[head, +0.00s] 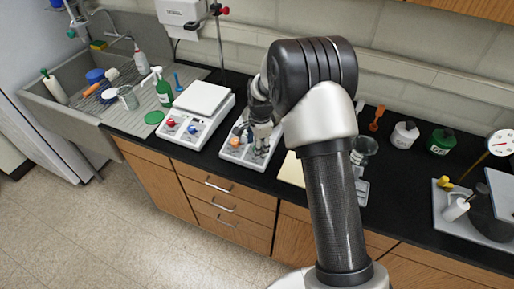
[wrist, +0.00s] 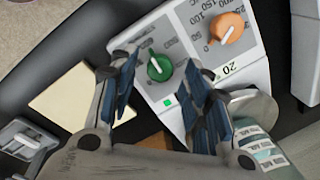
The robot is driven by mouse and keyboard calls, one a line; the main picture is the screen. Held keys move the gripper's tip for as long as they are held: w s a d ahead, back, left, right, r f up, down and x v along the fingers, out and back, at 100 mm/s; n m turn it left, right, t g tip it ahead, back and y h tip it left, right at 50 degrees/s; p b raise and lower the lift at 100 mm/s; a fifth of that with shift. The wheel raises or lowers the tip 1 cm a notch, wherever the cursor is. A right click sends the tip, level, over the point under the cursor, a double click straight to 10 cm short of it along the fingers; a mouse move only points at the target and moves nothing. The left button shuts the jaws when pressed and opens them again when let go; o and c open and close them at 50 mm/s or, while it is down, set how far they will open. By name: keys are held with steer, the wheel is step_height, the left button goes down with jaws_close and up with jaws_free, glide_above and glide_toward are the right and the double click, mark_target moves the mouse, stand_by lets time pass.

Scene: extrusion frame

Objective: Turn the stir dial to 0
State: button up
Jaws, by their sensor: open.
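The device with dials (head: 232,157) stands on the black counter, partly behind my gripper. In the wrist view its white panel (wrist: 185,45) carries a green dial (wrist: 158,66) with a white pointer line and an orange dial (wrist: 228,28) with a printed number scale. The marks around the green dial are too blurred to read, so I cannot tell for sure which dial is stir. My gripper (wrist: 163,76) is open, its two blue-padded fingers on either side of the green dial. I cannot tell whether they touch it. In the head view my gripper (head: 262,150) hides the green dial.
A second white device (head: 199,98) with red and blue dials stands to the left. A pale yellow sheet (wrist: 85,87) lies beside the panel. A glass beaker (head: 364,148) and lidded bottles (head: 404,135) stand to the right. A sink (head: 60,110) is at the far left.

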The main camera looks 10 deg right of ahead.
steer(key=shift+w+f, duration=0.1)
steer(key=shift+f, duration=0.8)
jaws_close()
